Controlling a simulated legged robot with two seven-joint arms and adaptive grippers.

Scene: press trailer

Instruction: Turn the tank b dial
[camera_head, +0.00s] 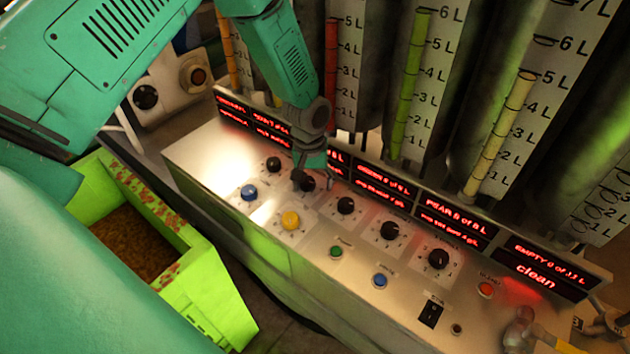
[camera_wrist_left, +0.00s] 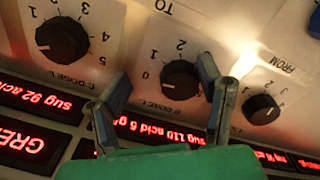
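The tank B dial is a black round knob with a white pointer line on a numbered white plate. In the left wrist view the dial (camera_wrist_left: 180,80) is between my two fingers, near their tips; its label is upside down and hard to read. My left gripper (camera_wrist_left: 165,98) is open, one finger on each side of the knob. Contact cannot be told. In the head view my left gripper (camera_head: 308,172) points down over the same dial (camera_head: 307,183), partly hiding it.
Similar dials stand beside it: one left (camera_head: 273,164), one right (camera_head: 345,205). Red-lit displays (camera_head: 452,216) and graduated tanks (camera_head: 420,90) stand behind. A green bin (camera_head: 215,300) is at left.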

